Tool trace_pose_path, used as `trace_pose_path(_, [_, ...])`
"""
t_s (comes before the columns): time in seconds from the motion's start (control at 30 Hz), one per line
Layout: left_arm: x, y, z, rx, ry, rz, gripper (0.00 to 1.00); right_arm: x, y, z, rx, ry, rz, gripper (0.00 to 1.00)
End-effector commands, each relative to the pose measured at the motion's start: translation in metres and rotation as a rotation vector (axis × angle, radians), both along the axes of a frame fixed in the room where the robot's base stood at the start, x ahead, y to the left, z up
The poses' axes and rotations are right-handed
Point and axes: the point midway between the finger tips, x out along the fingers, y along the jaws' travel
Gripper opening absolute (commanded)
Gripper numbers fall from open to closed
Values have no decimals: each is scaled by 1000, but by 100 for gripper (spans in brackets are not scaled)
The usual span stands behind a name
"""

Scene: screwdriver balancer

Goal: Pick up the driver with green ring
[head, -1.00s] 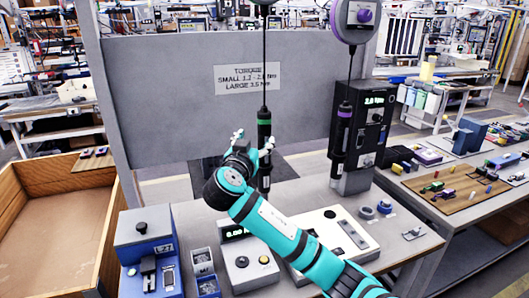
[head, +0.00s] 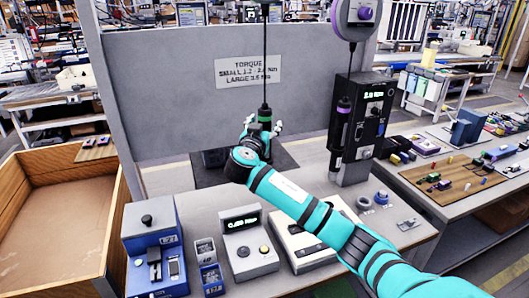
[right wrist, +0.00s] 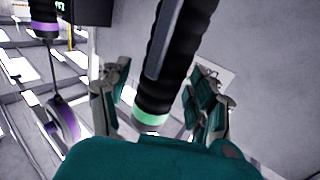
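The driver with the green ring (head: 264,114) hangs upright on a dark cable above the bench, in front of the grey panel. Its lower part is hidden behind my right gripper (head: 262,128). In the right wrist view the black driver body (right wrist: 172,62) and its pale green ring (right wrist: 151,119) lie between my two fingers (right wrist: 158,104). The fingers stand apart on either side of it, with narrow gaps showing, so the gripper looks open around the driver. My left gripper is in no view.
A purple-ringed driver (head: 341,122) hangs to the right beside a black controller box (head: 374,118). A blue device (head: 153,245) and a grey display unit (head: 248,244) stand on the bench front. A wooden crate (head: 122,222) is at left. A torque sign (head: 248,71) is on the panel.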

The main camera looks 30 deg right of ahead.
Motion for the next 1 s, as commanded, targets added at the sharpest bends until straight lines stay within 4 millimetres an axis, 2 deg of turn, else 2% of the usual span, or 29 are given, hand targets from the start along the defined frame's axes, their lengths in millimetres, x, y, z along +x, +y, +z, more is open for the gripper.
trace_pose_path(0.07, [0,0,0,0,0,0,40,0,0,0,0,0,0,49])
trace_pose_path(0.43, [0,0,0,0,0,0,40,0,0,0,0,0,-1,1])
trace_pose_path(1.0, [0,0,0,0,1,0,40,0,0,2,-2,-4,-1,0])
